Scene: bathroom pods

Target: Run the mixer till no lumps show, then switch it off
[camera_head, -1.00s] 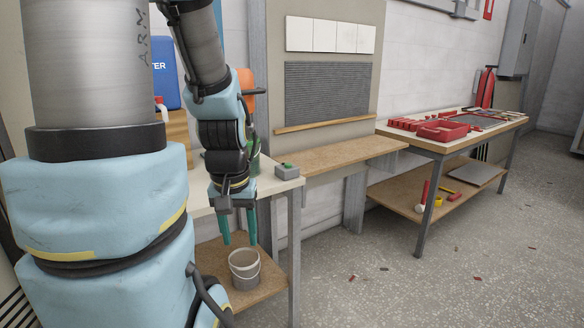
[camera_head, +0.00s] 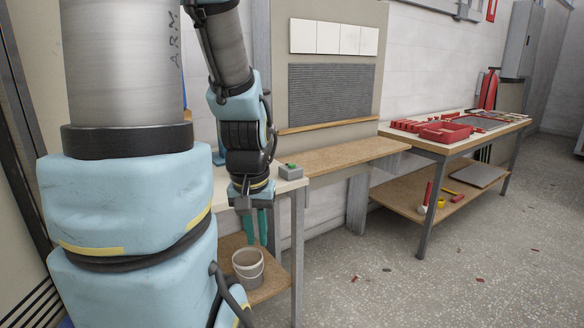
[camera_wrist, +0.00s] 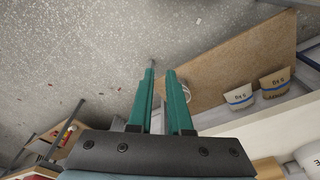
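My gripper (camera_head: 256,226) hangs pointing down in front of the white worktable (camera_head: 225,187), above a grey bucket (camera_head: 248,268) on its lower shelf. Its two green fingers are apart with a narrow, empty gap, also seen in the wrist view (camera_wrist: 159,78). A small grey box with a green button (camera_head: 290,171) sits on the worktable's right end, just right of my wrist. I cannot make out a mixer; my arm hides much of the worktable. The contents of the bucket cannot be judged.
A wooden ledge (camera_head: 335,156) joins a second table with red trays (camera_head: 445,131) at right. The speckled floor (camera_head: 420,275) is mostly open.

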